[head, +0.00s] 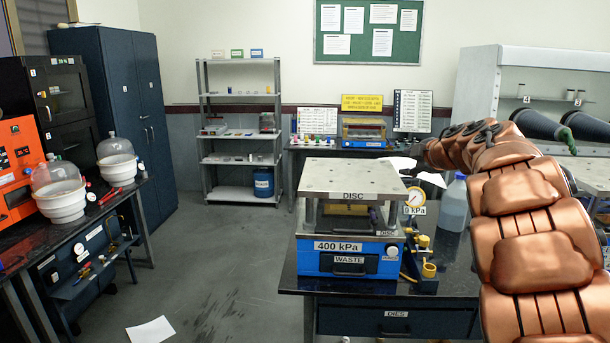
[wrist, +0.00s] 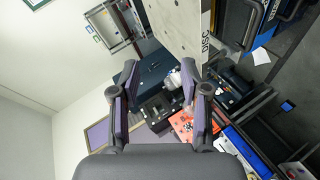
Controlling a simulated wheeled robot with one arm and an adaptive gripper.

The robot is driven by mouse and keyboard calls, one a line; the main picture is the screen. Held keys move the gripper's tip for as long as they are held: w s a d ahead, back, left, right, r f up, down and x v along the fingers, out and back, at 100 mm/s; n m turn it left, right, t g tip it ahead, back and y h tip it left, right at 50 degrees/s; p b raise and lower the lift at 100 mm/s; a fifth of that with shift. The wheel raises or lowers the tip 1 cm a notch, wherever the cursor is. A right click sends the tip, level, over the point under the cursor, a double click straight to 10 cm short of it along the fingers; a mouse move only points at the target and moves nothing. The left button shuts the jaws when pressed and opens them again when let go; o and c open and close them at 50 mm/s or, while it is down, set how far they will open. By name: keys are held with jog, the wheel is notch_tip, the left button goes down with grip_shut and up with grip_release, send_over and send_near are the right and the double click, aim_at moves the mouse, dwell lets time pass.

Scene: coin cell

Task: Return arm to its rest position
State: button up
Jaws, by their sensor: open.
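My copper-coloured arm rises at the right of the head view and bends left. Its far end is beside the upper right of the disc press (head: 348,180). My gripper (wrist: 158,72) shows in the wrist view with its two dark fingers spread apart and nothing between them. In the head view the fingers cannot be made out clearly. The press's top plate, labelled DISC, also shows tilted in the wrist view (wrist: 185,22), beyond and right of the fingers.
The press stands on a dark bench (head: 385,302) with a gauge (head: 415,197) and a clear bottle (head: 455,203) beside it. The floor at centre left is open, with a paper sheet (head: 151,330).

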jog(key=s+d+r+m+t+h, duration=0.45)
jog(key=d+r+m+h, duration=0.2)
jog(key=r, duration=0.45)
jog(key=s+d+f+m+g+h, duration=0.3)
jog(key=s+d+m, duration=0.1)
jog(key=s, duration=0.3)
jog(key=s+d+f+m+g+h, duration=0.2)
jog(key=s+d+f+m, duration=0.15)
jog(key=s+m, duration=0.2)
jog(key=s+a+f+m+g+y, duration=0.1)
jog(key=s+a+f+g, duration=0.25)
jog(key=s+f, duration=0.55)
jog(key=s+a+f+m+g+y, duration=0.15)
jog(key=s+f+g, duration=0.25)
jog(key=s+f, duration=0.5)
jog(key=s+a+f+n+g+y, duration=0.1)
jog(key=s+a+f+g+y, duration=0.2)
jog(key=s+a+f, duration=0.4)
jog(key=s+a+f+n+g+y+b, duration=0.1)
jog(key=s+a+f+g+y, duration=0.2)
jog(key=s+a+f, duration=0.4)
jog(key=s+a, duration=0.3)
jog(key=s, duration=0.5)
jog(key=shift+s+a+g, duration=0.4)
